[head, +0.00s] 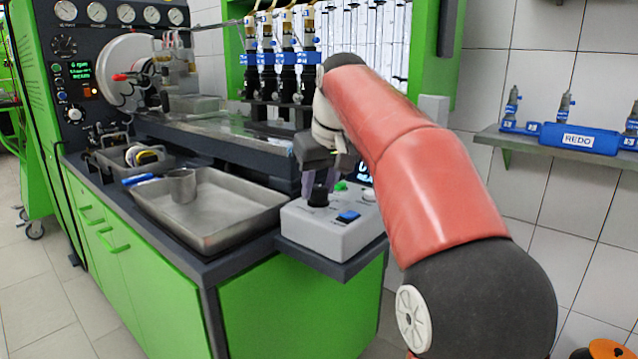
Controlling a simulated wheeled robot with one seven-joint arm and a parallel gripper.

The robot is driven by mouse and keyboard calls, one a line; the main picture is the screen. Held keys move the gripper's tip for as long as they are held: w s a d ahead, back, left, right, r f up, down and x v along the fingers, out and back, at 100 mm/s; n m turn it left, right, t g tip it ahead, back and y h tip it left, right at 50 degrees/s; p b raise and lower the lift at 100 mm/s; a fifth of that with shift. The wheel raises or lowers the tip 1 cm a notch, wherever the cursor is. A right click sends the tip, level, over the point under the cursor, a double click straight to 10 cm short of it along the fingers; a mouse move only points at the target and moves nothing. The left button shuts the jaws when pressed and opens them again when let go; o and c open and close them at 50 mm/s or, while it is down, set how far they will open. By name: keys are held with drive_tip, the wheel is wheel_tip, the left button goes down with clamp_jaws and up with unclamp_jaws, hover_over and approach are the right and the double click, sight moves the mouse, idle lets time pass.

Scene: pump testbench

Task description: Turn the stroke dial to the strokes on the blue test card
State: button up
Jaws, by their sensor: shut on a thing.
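The black dial (318,198) stands on top of a light grey control box (328,239) at the front right corner of the bench. My gripper (319,186) reaches down from above, and its purple-grey fingers are shut on the dial. The fingers hide part of the dial, and no pointer or scale can be read. A display (366,172) with pale blue figures is partly hidden behind my arm; its figures are too small and covered to read. I cannot make out a blue test card in this view.
On the box are a blue button (348,217), a green button (341,186) and a light knob (369,194). A steel tray (240,226) with a metal cup (181,186) lies to the left. A wall shelf (560,150) holds a blue REDO rack (580,139).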

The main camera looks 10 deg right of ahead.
drive_tip(key=shift+n, duration=0.6)
drive_tip(key=shift+y, duration=0.3)
drive_tip(key=o, duration=1)
drive_tip(key=shift+r, duration=0.1)
drive_tip(key=v, duration=0.7)
drive_tip(key=shift+r, duration=0.3)
drive_tip(key=shift+s+d, duration=0.1)
